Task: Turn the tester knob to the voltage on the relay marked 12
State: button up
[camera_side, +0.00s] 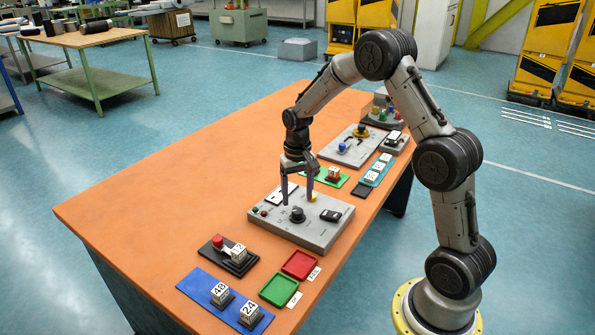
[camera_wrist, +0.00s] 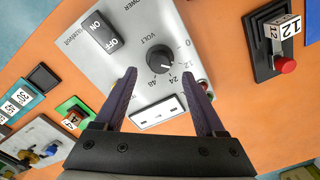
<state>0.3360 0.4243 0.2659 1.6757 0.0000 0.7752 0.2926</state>
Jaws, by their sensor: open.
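The grey tester (camera_side: 325,228) lies on the orange table. Its round black knob (camera_side: 297,214) also shows in the wrist view (camera_wrist: 160,61), with 0, 12, 24 and 48 printed around it. I cannot tell surely which number its white mark points at. My gripper (camera_side: 298,202) points down over the tester, open and empty, with its fingers (camera_wrist: 159,76) just short of the knob in the wrist view. The relay marked 12 (camera_side: 238,253) is a white block on a black stand with a red button; it also shows in the wrist view (camera_wrist: 287,28).
The tester has a black ON/OFF switch (camera_side: 330,215) and a white meter (camera_wrist: 157,111). A blue mat (camera_side: 197,280) holds relays marked 48 (camera_side: 220,293) and 24 (camera_side: 249,311). Red (camera_side: 300,264) and green (camera_side: 279,289) trays lie nearby. Other panels stand farther back. The table's left is clear.

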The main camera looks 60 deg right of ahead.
notch_tip(320, 180, up, 10)
jog(key=shift+f, duration=0.25)
notch_tip(320, 180, up, 6)
jog(key=f+t, duration=0.1)
send_over(298, 210)
jog(key=a, duration=0.3)
jog(key=s+a+r+n+t, duration=0.3)
jog(key=s+a+r, duration=0.4)
jog(key=s+r, duration=0.2)
jog(key=s+a+f+n, duration=0.2)
jog(key=s, duration=0.6)
jog(key=s+a+f+n+t, duration=0.1)
jog(key=s+a+f+n, duration=0.1)
jog(key=s, duration=0.6)
jog(key=shift+a+f+t, duration=0.3)
jog(key=shift+f, duration=0.1)
